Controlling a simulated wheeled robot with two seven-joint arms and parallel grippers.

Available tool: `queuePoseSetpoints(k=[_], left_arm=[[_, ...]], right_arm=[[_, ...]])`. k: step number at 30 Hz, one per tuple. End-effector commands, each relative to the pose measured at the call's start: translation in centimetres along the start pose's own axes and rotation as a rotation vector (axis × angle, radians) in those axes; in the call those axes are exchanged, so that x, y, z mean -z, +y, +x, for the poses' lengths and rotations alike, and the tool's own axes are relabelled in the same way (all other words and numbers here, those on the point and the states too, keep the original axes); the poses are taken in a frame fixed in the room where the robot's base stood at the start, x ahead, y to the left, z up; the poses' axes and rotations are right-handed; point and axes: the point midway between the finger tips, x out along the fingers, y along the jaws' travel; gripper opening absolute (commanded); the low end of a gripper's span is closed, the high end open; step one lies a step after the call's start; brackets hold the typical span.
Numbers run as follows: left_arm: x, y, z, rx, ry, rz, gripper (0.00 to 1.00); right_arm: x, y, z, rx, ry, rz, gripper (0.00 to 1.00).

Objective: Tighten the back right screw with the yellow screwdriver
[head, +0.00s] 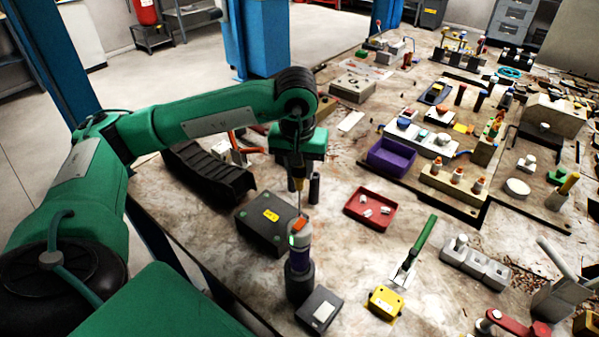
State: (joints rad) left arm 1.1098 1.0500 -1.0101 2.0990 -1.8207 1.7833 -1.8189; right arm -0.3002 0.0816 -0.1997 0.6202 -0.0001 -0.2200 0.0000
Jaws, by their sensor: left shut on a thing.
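My left gripper (297,172) points down near the middle of the head view. It is shut on the yellow screwdriver (298,184), which hangs upright with its thin shaft downward. A dark box with a yellow label (256,228) lies just below and left of the screwdriver. The shaft's lower end shows near the box's right side and in front of or above an orange-topped cylinder. I cannot tell whether the tip touches anything. The back right screw is too small or hidden to make out. My right gripper is not in view.
The orange-topped grey cylinder (300,262) stands close to the box's right side. A red tray (358,217) with small white pieces lies to the right. A purple bin (385,160) is behind it. The table's right side is crowded.

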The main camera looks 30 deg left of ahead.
Motion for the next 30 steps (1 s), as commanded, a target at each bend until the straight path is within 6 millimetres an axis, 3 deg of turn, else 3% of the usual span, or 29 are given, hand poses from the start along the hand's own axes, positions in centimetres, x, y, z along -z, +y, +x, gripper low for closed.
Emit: queuePoseSetpoints(k=[5, 30], left_arm=[[-0.1, 0.0, 0.6, -0.012, -0.004, 0.105, 0.00], [0.5, 0.0, -3.5, -0.011, 0.000, 0.094, 0.00]], right_arm=[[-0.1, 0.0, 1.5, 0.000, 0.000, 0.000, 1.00], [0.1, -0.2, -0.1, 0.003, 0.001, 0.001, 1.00]])
